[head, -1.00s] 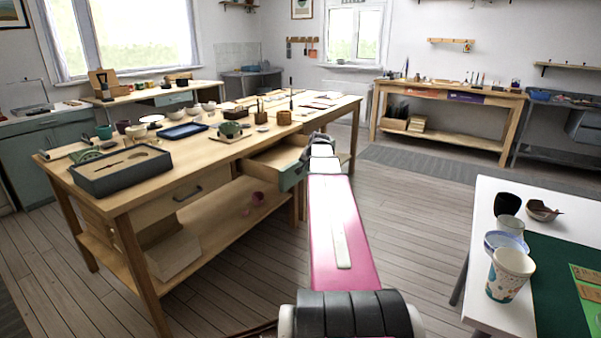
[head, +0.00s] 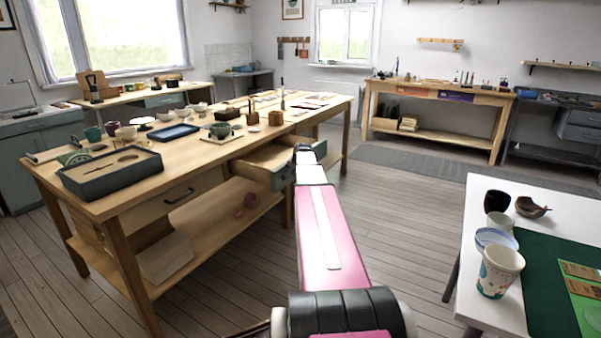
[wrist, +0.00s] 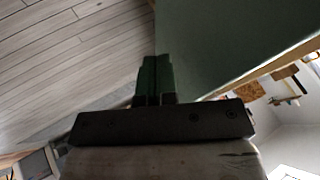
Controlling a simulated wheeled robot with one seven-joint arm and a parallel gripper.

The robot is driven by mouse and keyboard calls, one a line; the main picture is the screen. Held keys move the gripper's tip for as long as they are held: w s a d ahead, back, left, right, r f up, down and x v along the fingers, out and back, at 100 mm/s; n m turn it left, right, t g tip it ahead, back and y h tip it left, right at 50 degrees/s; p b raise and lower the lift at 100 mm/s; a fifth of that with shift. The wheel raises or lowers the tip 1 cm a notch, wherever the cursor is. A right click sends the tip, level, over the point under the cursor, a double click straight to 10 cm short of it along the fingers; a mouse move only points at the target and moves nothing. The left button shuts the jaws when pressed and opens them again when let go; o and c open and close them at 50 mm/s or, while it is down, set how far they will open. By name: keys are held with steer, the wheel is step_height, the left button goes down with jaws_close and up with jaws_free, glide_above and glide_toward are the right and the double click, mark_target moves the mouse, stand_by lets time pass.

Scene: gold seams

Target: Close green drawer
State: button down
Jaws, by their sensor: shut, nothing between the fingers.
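The green drawer (head: 283,176) stands pulled out from the long wooden workbench in the head view. Its front is green and its inside is pale wood. My pink and white arm reaches to it and covers part of its right side. In the wrist view, the green drawer front (wrist: 235,42) fills the upper right. My gripper (wrist: 155,70) is shut and empty, its dark green fingers close beside that surface. I cannot tell whether they touch it. The fingertips are not clear in the head view.
The workbench (head: 100,203) carries a dark tray (head: 110,172), cups and small pots. A second closed drawer with a dark handle (head: 179,196) is left of the green one. A white table (head: 462,265) with cups stands at right. The wooden floor between is clear.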

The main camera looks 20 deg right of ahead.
steer(key=shift+w+a, duration=0.4)
steer(key=shift+w, duration=0.15)
steer(key=w+a, duration=0.4)
steer(key=w, duration=0.2)
steer(key=w+a, duration=0.5)
steer(key=w, duration=0.2)
steer(key=w+a, duration=0.4)
steer(key=w, duration=0.3)
steer(key=shift+w+a, duration=0.2)
steer(key=shift+a, duration=0.1)
